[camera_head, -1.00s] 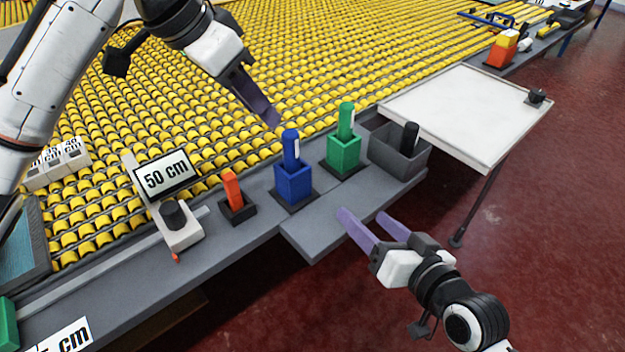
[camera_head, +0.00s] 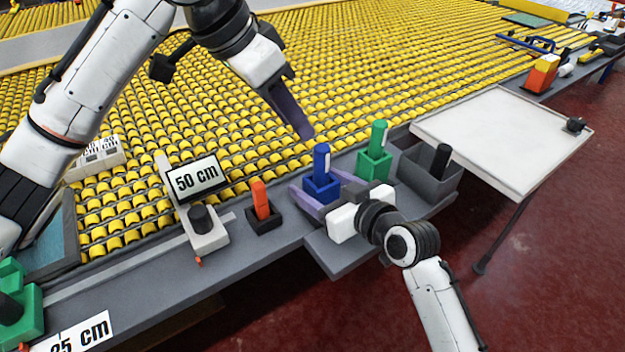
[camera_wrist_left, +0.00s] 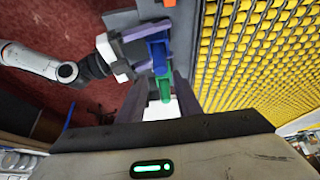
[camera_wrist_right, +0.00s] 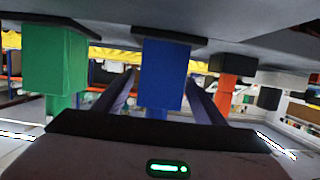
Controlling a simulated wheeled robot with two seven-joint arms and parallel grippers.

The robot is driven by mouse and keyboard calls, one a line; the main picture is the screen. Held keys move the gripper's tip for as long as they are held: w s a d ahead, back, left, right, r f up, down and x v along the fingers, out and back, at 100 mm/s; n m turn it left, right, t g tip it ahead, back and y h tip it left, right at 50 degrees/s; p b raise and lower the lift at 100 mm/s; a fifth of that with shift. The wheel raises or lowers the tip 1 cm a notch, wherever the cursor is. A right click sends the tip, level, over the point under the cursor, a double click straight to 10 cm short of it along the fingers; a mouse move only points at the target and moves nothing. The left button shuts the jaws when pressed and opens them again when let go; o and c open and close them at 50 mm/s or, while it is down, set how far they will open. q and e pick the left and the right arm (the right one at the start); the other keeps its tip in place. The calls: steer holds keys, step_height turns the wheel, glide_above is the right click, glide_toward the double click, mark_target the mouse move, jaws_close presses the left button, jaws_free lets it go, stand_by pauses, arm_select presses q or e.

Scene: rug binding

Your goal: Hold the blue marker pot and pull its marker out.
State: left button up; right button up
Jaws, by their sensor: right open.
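The blue marker pot (camera_head: 321,188) stands on the grey ledge with the blue marker (camera_head: 321,161) upright in it. My right gripper (camera_head: 314,181) is open, with one finger on each side of the pot; it looks low and level. In the right wrist view the blue pot (camera_wrist_right: 165,75) appears upside down between the two fingers, with gaps visible beside it. My left gripper (camera_head: 304,130) points down, above and behind the blue marker. In the left wrist view its fingers are apart, with blue and green shapes beyond them and nothing clearly held.
A green pot with a green marker (camera_head: 376,150) stands right of the blue pot, then a grey bin (camera_head: 428,178) with a black item. An orange marker (camera_head: 260,200) in a black holder stands left. The white tray table (camera_head: 505,135) is at right; yellow rollers lie behind.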

mark_target(321, 160)
steer(key=shift+x, duration=1.6)
steer(key=c, duration=1.3)
arm_select(q)
steer(key=o, duration=0.4)
steer(key=shift+c, duration=0.2)
steer(key=d+n, duration=0.1)
steer(key=n+y, duration=0.1)
steer(key=shift+s+d+f+n+y, duration=0.15)
steer(key=shift+d+n+y, duration=0.15)
steer(key=shift+d+n, duration=0.1)
steer(key=x, duration=1.2)
steer(key=shift+a, duration=0.1)
